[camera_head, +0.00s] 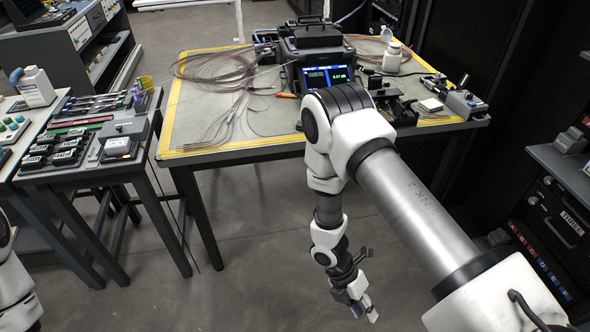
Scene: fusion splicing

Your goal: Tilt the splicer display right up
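The fusion splicer (308,47) is a dark boxy machine at the back of the table. Its display (326,77) is on the front, lit blue and dark with green text, and faces me; its exact tilt is hard to tell. My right gripper (365,306) hangs low in front of the table, well below and apart from the splicer, pointing down. Its fingers are small and seen at an angle, so its opening is unclear. My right arm covers the area just below and right of the display. My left gripper is not in view; only a bit of my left arm shows at the lower left.
The table (240,152) has a yellow-edged mat with coiled fibre (215,70) left of the splicer. A white bottle (392,57) and small devices (464,103) stand at right. A tool cart (95,165) is at left. Dark cabinets (560,220) stand at right. Open floor lies in front.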

